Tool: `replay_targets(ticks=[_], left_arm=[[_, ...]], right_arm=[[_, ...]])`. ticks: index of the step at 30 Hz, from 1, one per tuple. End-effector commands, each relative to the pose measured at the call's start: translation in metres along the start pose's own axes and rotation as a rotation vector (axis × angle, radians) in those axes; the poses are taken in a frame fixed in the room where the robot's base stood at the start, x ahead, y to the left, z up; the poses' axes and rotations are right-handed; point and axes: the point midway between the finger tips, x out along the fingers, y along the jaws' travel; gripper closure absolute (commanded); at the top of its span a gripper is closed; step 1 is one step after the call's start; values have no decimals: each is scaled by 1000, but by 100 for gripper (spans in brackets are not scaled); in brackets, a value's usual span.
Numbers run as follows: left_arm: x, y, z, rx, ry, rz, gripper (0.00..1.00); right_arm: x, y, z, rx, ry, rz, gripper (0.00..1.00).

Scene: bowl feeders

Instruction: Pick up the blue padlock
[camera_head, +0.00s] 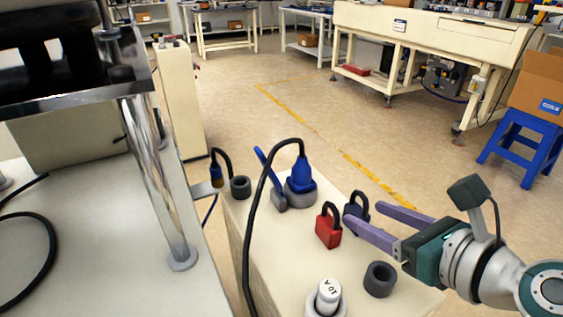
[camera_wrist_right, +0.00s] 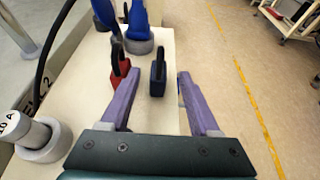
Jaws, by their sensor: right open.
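The blue padlock (camera_head: 355,210) stands upright on the cream bench top, its dark shackle up, and part of it is hidden behind a finger. It also shows in the right wrist view (camera_wrist_right: 158,85). My right gripper (camera_head: 364,213) is open, with its purple fingers pointing at the padlock. In the right wrist view the fingertips (camera_wrist_right: 159,74) lie on either side of the padlock, with gaps showing. I cannot tell whether either finger touches it. My left gripper is not in view.
A red padlock (camera_head: 327,231) stands close by on the left. A blue plug (camera_head: 301,175) with a black cable, a blue-handled tool (camera_head: 270,178), a grey ring (camera_head: 380,279) and a white "10 A" cylinder (camera_head: 329,294) are around. Open floor lies beyond the bench edge.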

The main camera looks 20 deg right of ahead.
Motion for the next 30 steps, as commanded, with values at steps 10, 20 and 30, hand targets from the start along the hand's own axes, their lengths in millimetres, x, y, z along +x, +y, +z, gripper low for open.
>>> replay_targets(ticks=[10, 20, 30], left_arm=[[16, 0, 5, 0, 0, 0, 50], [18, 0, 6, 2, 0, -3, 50], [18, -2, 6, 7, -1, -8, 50]], right_arm=[[48, 1, -2, -1, 0, 2, 38], [62, 1, 0, -3, 2, 2, 38], [62, 1, 0, -3, 2, 2, 69]])
